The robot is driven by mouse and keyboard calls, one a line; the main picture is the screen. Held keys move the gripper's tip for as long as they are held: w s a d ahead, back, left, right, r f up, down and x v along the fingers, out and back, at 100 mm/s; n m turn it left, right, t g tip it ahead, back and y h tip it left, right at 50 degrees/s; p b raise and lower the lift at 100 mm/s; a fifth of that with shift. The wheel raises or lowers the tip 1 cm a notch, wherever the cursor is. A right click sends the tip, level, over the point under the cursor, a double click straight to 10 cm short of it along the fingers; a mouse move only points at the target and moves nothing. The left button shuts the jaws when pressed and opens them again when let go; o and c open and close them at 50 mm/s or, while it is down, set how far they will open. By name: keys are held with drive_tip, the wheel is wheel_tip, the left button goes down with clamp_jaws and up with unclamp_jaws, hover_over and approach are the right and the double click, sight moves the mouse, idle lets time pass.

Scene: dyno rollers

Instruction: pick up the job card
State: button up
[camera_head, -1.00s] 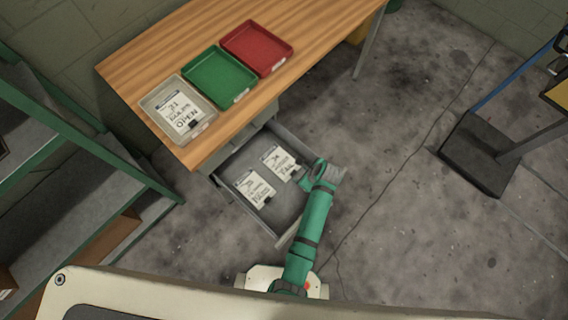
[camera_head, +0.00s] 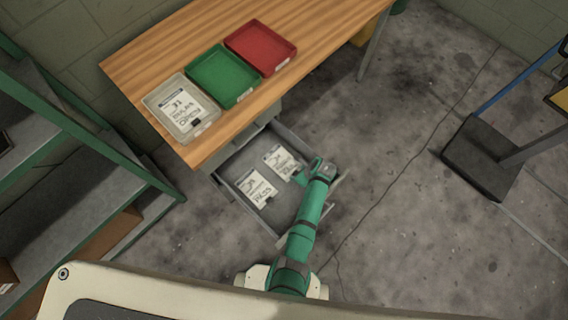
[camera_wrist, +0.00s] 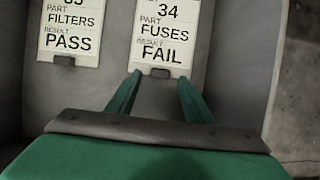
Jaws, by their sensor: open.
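Two white job cards lie flat in the open grey drawer in the head view. The right card (camera_head: 280,160) reads "34, FUSES, FAIL" in the wrist view (camera_wrist: 165,30). The left card (camera_head: 257,188) reads "FILTERS, PASS" there (camera_wrist: 72,25); its number is cut off. Each card has a small dark clip at its lower edge. My gripper (camera_wrist: 160,78) is open and empty, its green fingers at the FUSES card's lower edge, one either side of the clip. I cannot tell how high it is above the card. A third card (camera_head: 181,107) lies in the grey tray on the bench.
The wooden bench (camera_head: 310,22) stands above the drawer (camera_head: 275,218). On it are the grey tray (camera_head: 205,128), a green tray (camera_head: 222,75) and a red tray (camera_head: 260,46). A shelf rack stands left. Open floor (camera_head: 400,180) lies right, with a dark-based stand (camera_head: 480,160) beyond.

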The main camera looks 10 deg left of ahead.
drive_tip(key=shift+x, duration=0.9)
drive_tip(key=c, duration=1.1)
drive_tip(key=shift+r, duration=0.1)
drive_tip(key=shift+c, duration=0.2)
